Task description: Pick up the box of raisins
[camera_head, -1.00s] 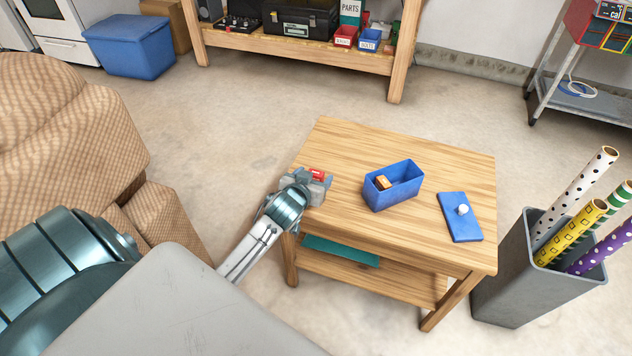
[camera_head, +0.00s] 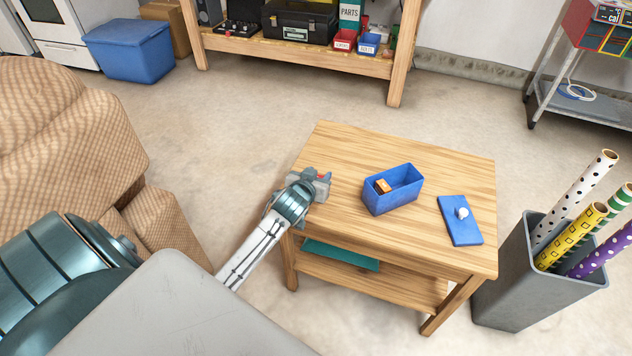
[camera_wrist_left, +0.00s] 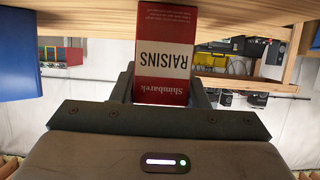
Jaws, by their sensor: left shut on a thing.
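The box of raisins (camera_wrist_left: 166,55) is red with a white label and appears upside down in the left wrist view. My left gripper (camera_wrist_left: 162,85) is shut on it, with a finger on each side. In the head view, my left gripper (camera_head: 312,180) is at the left edge of the small wooden table (camera_head: 345,145). I cannot tell whether the box still touches the table. My right gripper is not in view.
On the table stand an open blue container (camera_head: 392,200) with a small brown block (camera_head: 383,186) inside, and a blue lid (camera_head: 460,220) with a white knob. A grey bin (camera_head: 520,275) of wrapping rolls stands right; a tan recliner (camera_head: 70,130) stands left.

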